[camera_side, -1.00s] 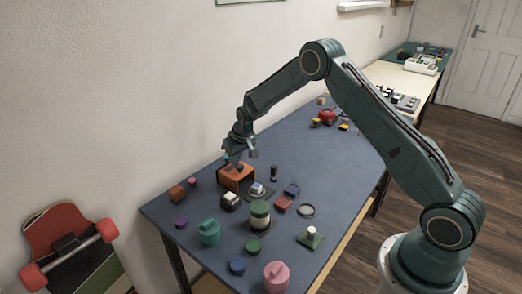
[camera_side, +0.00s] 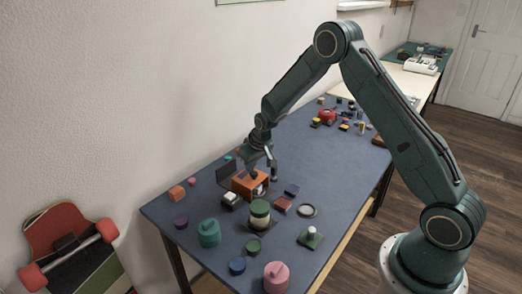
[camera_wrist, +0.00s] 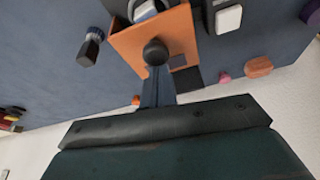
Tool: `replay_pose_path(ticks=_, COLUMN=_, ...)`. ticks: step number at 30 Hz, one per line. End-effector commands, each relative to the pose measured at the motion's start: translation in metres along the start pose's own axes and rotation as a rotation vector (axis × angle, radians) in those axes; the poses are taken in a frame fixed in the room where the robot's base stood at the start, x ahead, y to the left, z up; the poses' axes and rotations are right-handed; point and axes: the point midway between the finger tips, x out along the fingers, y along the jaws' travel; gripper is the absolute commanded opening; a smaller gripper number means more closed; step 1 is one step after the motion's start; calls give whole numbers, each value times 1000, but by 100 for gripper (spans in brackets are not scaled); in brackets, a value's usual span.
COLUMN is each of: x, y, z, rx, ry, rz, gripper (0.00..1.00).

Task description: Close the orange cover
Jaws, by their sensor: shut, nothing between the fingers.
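The orange cover (camera_side: 248,186) is a box-like piece with a round black knob (camera_wrist: 155,52), standing on the blue table in the side view. It also shows in the wrist view (camera_wrist: 181,29). A white rounded part (camera_wrist: 145,10) shows at the cover's open end, partly hidden by it. A dark panel (camera_side: 227,173) lies left of the cover. My gripper (camera_wrist: 157,85) is shut and empty, its fingertips down at the cover, right beside the knob. I cannot tell whether they touch it.
A small white-topped block (camera_side: 230,198) stands close to the cover's front left. A green-and-cream jar (camera_side: 259,213) is in front, and a dark upright peg (camera_side: 274,172) stands to the right. Several coloured pieces lie around. The table behind toward the right is clearer.

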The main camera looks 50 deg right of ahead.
Motion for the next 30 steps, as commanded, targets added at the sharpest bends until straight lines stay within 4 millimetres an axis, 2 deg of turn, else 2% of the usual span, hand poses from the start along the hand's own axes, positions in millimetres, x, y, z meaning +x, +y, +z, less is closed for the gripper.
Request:
replay_pose_path(ticks=5, x=-8, y=3, z=20, rx=1, ry=-3, rz=-1, gripper=0)
replay_pose_path(ticks=10, x=-11, y=4, z=30, rx=1, ry=-2, rz=-1, gripper=0)
replay_pose_path(ticks=23, x=-11, y=5, z=33, rx=1, ry=-9, rz=0, gripper=0)
replay_pose_path(ticks=30, x=-10, y=5, z=26, rx=1, ry=-6, rz=0, gripper=0)
